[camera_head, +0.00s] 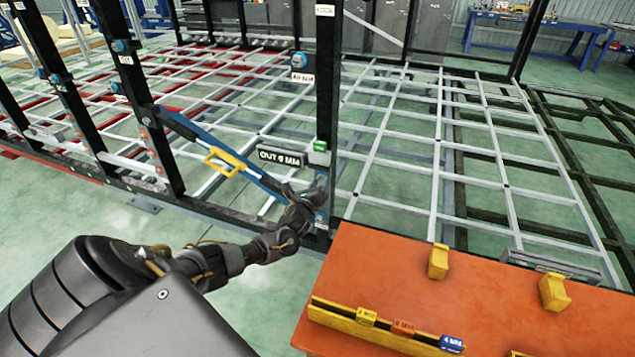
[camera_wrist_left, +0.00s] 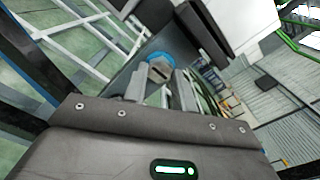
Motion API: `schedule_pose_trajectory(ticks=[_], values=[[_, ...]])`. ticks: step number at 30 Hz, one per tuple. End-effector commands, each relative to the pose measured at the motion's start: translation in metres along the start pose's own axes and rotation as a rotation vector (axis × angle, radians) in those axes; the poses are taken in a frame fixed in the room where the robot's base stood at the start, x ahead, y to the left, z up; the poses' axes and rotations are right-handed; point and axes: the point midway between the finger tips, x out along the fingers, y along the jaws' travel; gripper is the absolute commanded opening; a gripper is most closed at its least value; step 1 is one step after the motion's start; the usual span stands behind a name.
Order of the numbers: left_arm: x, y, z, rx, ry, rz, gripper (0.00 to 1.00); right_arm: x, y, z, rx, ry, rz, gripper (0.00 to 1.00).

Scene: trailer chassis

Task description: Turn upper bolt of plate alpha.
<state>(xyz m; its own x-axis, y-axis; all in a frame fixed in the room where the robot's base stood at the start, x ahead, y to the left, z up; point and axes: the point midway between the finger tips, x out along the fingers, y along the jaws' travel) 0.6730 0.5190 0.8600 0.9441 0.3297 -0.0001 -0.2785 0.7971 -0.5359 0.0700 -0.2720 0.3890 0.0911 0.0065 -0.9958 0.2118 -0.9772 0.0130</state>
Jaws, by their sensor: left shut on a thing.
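My left arm reaches in from the lower left in the head view. Its gripper (camera_head: 318,190) is at the front black post (camera_head: 327,100), just below a small green-faced block (camera_head: 320,145). In the left wrist view, the gripper's fingers (camera_wrist_left: 160,88) are on either side of a bolt with a grey head and blue collar (camera_wrist_left: 160,66). The gripper is shut on this bolt. In the head view the gripper hides it. A dark sign reading "OUT 9 MM" (camera_head: 281,157) is beside the post.
An orange table (camera_head: 380,260) at the lower right bears yellow blocks (camera_head: 438,262) and a yellow rack (camera_head: 360,325) with coloured tags. A blue bar with a yellow handle (camera_head: 225,162) slants behind my arm. The grey chassis grid (camera_head: 400,140) extends behind the post.

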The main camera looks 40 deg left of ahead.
Motion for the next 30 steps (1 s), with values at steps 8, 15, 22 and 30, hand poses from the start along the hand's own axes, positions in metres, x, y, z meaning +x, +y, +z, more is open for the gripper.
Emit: schedule_pose_trajectory(ticks=[8, 15, 22, 30], values=[[-0.003, 0.002, -0.004, 0.268, 0.013, 0.004, 0.04, -0.013, 0.002, -0.001, -0.001, -0.001, 0.002, 0.36], [-0.003, 0.001, -0.004, 0.496, 0.013, 0.003, 0.04, -0.024, 0.004, -0.001, -0.002, -0.001, 0.005, 0.36], [-0.003, 0.001, -0.004, 0.709, 0.012, 0.001, 0.04, -0.033, 0.005, -0.002, -0.002, -0.001, 0.005, 0.36], [-0.003, 0.002, -0.004, 0.917, 0.011, 0.0, 0.04, -0.042, 0.004, -0.003, -0.002, -0.002, 0.004, 0.36]])
